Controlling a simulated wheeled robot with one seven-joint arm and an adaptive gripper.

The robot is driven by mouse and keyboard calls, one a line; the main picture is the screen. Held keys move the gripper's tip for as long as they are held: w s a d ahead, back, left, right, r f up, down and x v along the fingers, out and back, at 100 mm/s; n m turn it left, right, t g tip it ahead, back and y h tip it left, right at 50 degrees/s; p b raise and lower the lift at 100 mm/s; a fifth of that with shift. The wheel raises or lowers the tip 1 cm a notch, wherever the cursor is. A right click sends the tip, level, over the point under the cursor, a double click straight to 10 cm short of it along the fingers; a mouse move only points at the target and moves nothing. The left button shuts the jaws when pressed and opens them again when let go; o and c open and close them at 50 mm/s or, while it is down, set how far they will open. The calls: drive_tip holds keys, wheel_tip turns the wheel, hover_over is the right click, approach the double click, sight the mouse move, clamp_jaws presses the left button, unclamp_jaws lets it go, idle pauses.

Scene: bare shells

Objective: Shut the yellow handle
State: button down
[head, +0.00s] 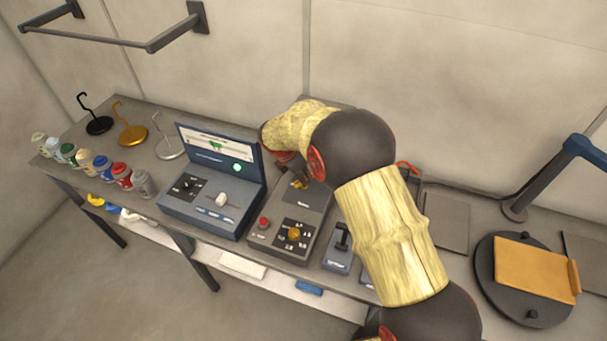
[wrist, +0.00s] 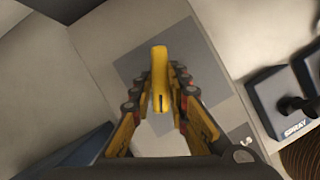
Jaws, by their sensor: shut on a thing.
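The yellow handle (wrist: 159,62) stands out from a dark grey square on a grey panel (wrist: 203,56) in the wrist view. My gripper (wrist: 160,88) is shut on it, with a finger on each side. In the head view a small yellow part of the handle (head: 299,184) shows at the top of the grey control box (head: 268,239). My gripper (head: 289,165) reaches down to it there, mostly hidden behind my arm. I cannot tell the handle's exact angle.
The box also has a red button (head: 263,222) and an orange knob (head: 293,234). A blue console with a raised screen (head: 217,150) stands close to the left. A black lever (head: 342,236) is to the right. Several cans and hooks are at the far left.

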drive_tip(key=m+g+p, duration=0.1)
drive_tip(key=m, duration=0.2)
drive_tip(key=m+g+h+p, duration=0.1)
drive_tip(key=m, duration=0.2)
drive_tip(key=shift+w+a+m, duration=0.1)
drive_tip(key=shift+w+m, duration=0.1)
drive_tip(key=shift+m, duration=0.1)
drive_tip(key=m+g, duration=0.1)
drive_tip(key=m, duration=0.2)
drive_tip(key=m+g+p, duration=0.1)
drive_tip(key=m, duration=0.1)
drive_tip(key=shift+w+m+g+p, duration=0.15)
drive_tip(key=shift+m+g+p, duration=0.15)
drive_tip(key=shift+m, duration=0.1)
drive_tip(key=c, duration=1.7)
unclamp_jaws()
drive_tip(key=shift+r, duration=0.1)
drive_tip(key=v, duration=1.1)
drive_tip(key=shift+w+a+r, duration=0.1)
drive_tip(key=shift+r, duration=0.25)
